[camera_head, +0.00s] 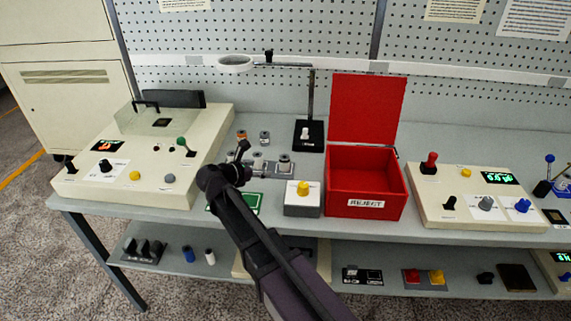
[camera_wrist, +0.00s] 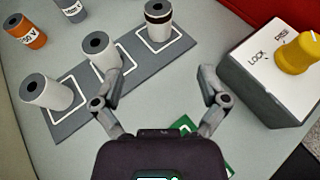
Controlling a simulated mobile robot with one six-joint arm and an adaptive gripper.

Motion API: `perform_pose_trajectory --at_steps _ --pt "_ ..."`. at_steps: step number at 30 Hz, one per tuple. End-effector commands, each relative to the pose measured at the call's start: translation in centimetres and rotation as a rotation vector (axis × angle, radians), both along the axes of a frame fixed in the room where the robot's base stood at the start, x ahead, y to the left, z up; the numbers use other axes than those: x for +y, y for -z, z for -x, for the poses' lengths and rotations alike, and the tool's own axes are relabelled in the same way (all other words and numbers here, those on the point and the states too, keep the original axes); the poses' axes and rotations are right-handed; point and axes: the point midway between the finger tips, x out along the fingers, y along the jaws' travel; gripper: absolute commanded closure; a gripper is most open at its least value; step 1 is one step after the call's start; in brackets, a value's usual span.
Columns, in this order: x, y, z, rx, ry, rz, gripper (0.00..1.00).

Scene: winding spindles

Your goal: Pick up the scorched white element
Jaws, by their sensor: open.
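The scorched white element is a white cylinder with a dark brown band round its top (camera_wrist: 158,24). It stands upright in the far right outlined square of a grey plate (camera_wrist: 134,72). In the head view it stands at the plate's right end (camera_head: 285,164). Two plain white elements, a middle one (camera_wrist: 103,60) and a left one (camera_wrist: 50,94), stand on the same plate. My gripper (camera_wrist: 160,74) is open and empty, on the near side of the plate; the scorched element shows beyond the gap between its fingers. The left finger overlaps the middle element's lower part in view.
A grey box with a yellow knob (camera_wrist: 297,55) stands close to the right finger. A red open-lidded REJECT bin (camera_head: 366,185) is right of it. An orange element (camera_wrist: 27,30) and a grey one (camera_wrist: 72,8) stand behind the plate. A magnifier stand (camera_head: 310,132) rises behind.

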Motion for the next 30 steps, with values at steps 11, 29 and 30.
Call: perform_pose_trajectory --at_steps 11,29,30 --pt "-3.1 2.4 -4.0 0.000 0.003 0.000 0.07" --pt "-4.5 2.9 -5.6 0.000 0.002 0.000 0.07" --pt "-4.5 2.9 -5.6 0.000 0.002 0.000 0.07"
